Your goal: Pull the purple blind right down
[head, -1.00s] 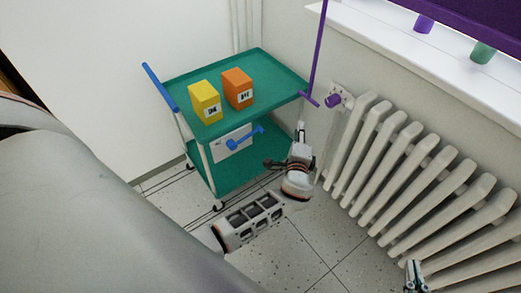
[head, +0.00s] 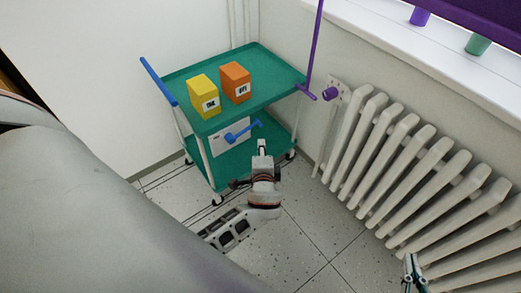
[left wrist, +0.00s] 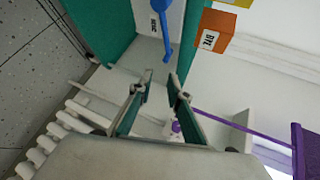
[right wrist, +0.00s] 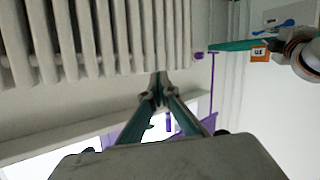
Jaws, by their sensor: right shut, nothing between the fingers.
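The purple blind (head: 480,18) shows at the top right of the head view, over the window; only its lower part is in frame. A thin purple rod (head: 316,48) hangs down left of the window and ends in a short purple crosspiece (head: 306,92) by the trolley's corner. The rod also crosses the left wrist view (left wrist: 240,127). My left gripper (head: 262,146) is below and left of the crosspiece, apart from it; its fingers (left wrist: 161,78) stand apart and empty. My right gripper (head: 411,258) is shut and empty in front of the radiator; its fingertips meet in the right wrist view (right wrist: 158,84).
A green trolley (head: 185,84) with a blue handle carries a yellow box (head: 203,92) and an orange box (head: 236,80). A white radiator (head: 405,165) with a purple knob (head: 332,92) stands under the sill (head: 400,40). Purple and green cups stand on the sill.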

